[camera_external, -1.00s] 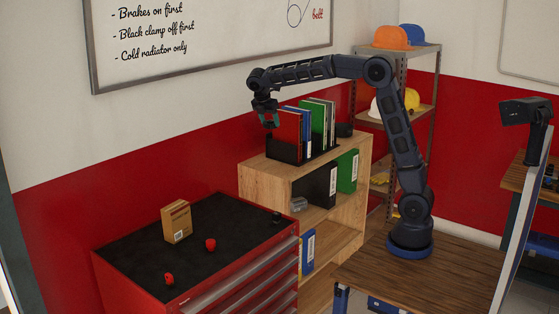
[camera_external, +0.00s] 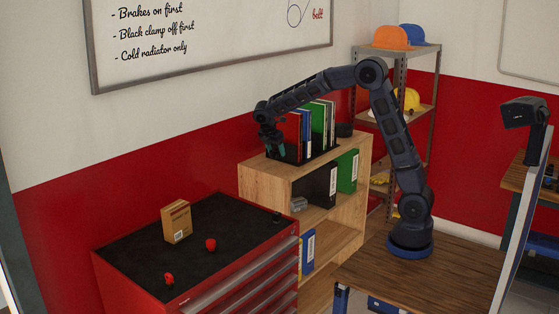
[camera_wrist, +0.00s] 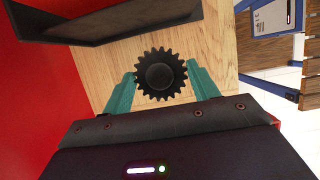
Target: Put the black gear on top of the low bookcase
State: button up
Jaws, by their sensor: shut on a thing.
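The black gear (camera_wrist: 160,75) is a toothed disc with a round hub, between the two teal fingers of my gripper (camera_wrist: 163,82) in the wrist view. My gripper is shut on it. In the external view my gripper (camera_external: 275,148) points down over the left end of the low bookcase (camera_external: 262,176), a light wooden unit. The gear cannot be made out there. In the wrist view the bookcase's wooden top (camera_wrist: 215,50) lies beneath the gear. Whether the gear touches the wood or hangs just above it, I cannot tell.
A black book holder (camera_wrist: 95,28) with upright binders (camera_external: 316,125) stands on the bookcase top, close to my gripper. The red wall is behind. A red tool cabinet (camera_external: 130,250) with a cardboard box (camera_external: 176,222) stands at left. The bookcase top's left end looks bare.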

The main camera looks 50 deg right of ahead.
aim_at(275, 168)
jog(key=shift+f, duration=2.65)
jog(key=shift+f, duration=0.1)
jog(key=o, duration=1.3)
jog(key=shift+c, duration=0.2)
